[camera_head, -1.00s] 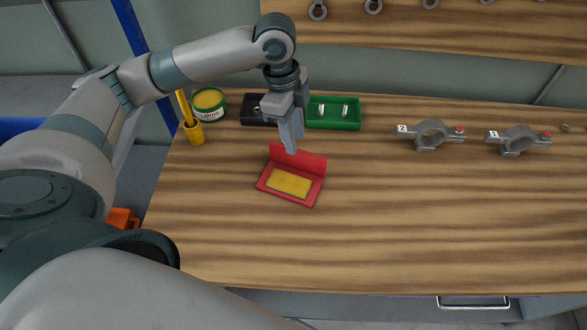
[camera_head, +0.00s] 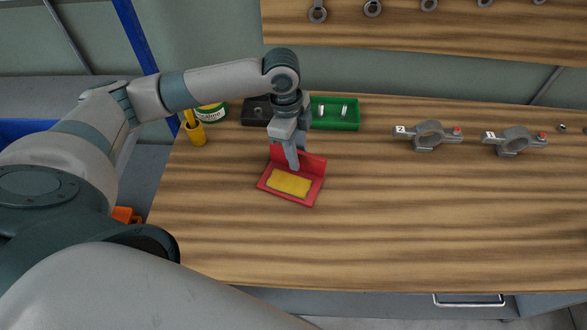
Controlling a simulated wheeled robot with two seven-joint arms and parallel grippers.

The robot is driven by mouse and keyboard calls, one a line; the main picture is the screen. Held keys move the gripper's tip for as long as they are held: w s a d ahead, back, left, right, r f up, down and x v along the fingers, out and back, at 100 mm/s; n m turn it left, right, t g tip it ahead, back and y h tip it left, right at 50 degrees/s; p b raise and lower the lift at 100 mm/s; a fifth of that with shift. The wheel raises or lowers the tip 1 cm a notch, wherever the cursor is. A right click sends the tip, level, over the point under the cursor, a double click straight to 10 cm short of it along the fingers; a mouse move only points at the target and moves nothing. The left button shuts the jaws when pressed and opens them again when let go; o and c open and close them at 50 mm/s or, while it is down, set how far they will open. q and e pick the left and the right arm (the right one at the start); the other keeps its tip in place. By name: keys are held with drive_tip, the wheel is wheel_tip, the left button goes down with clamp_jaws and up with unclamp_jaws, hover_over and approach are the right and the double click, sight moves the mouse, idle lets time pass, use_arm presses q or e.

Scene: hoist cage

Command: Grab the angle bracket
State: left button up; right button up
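The angle bracket (camera_head: 311,188) is red with a yellow pad on its flat leg, and it lies on the wooden bench left of the middle. Its other leg stands up at the back. My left gripper (camera_head: 293,163) points down at the bracket's upright leg, with its fingers overlapping that leg in the picture. I cannot tell whether the fingers are apart, touch the leg or are closed on it. The gripper hides part of the upright leg. My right gripper is not in view.
Behind the bracket are a black tray (camera_head: 254,112) and a green tray (camera_head: 337,126) with small metal parts. A yellow cup (camera_head: 197,135) and a green tin (camera_head: 211,113) stand at left. Two clamps, numbered 2 (camera_head: 428,136) and 1 (camera_head: 515,141), lie at right. The front bench is clear.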

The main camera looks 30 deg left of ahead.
use_arm(q)
drive_tip(key=shift+f, duration=0.2)
idle(0.3)
clamp_jaws()
idle(1.2)
drive_tip(key=shift+w+r, duration=0.1)
drive_tip(key=shift+r, duration=0.05)
